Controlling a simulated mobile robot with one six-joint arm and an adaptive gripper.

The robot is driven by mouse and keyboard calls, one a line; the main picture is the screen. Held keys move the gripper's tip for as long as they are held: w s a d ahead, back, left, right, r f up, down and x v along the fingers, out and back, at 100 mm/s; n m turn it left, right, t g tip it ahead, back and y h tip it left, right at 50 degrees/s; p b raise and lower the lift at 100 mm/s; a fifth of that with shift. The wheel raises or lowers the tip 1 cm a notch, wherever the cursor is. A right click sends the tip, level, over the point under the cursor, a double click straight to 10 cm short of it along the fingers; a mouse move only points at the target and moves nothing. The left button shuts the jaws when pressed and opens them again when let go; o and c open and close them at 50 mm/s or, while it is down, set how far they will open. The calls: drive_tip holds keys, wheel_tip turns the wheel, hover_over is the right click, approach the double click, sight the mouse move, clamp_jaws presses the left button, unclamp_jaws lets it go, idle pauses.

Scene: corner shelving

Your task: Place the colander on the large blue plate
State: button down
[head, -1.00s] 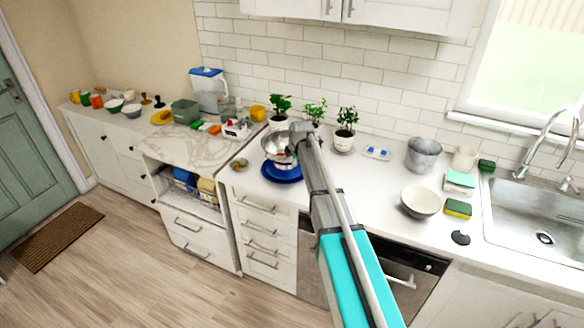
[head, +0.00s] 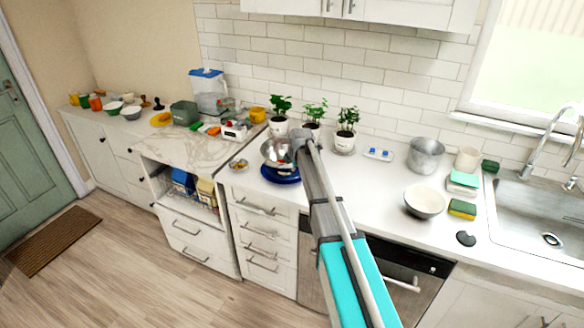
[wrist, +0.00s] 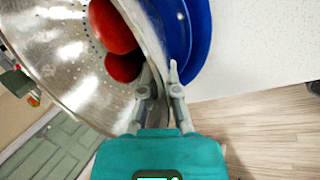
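The colander (head: 271,152) is a shiny metal bowl with small holes. In the head view it is over the large blue plate (head: 282,178), partly hidden by my arm. My gripper (wrist: 160,88) has one finger on each side of the colander's rim and appears shut on it. The colander (wrist: 55,62) fills the left of the wrist view, with a red round thing (wrist: 112,25) in it and a second red shape below, perhaps a reflection. The blue plate (wrist: 198,45) lies just beyond the rim. I cannot tell whether the colander touches the plate.
Potted plants (head: 345,132) stand behind the plate. A small dish (head: 239,165) is to its left. A white bowl (head: 425,202), a metal pot (head: 425,155) and sponges (head: 462,208) are to the right, before the sink (head: 540,220). Counter between plate and bowl is mostly clear.

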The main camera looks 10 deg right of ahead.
drive_tip(key=shift+f, duration=0.15)
drive_tip(key=c, duration=0.8)
unclamp_jaws()
drive_tip(key=shift+r, duration=0.2)
drive_tip(key=p+v, duration=1.1)
drive_tip(key=v, duration=0.1)
drive_tip(key=shift+s+f, duration=0.1)
idle(0.3)
drive_tip(key=s+a+f+m+g, duration=0.1)
drive_tip(key=s+m+g, duration=0.1)
drive_tip(key=s+m, duration=0.8)
drive_tip(key=s+a+m+g, duration=0.1)
drive_tip(key=s+m+g, duration=0.2)
drive_tip(key=s+m, duration=0.8)
drive_tip(key=s, duration=1.1)
drive_tip(key=shift+s+a+f+h, duration=0.3)
drive_tip(key=shift+s+f, duration=0.1)
drive_tip(key=shift+f, duration=0.1)
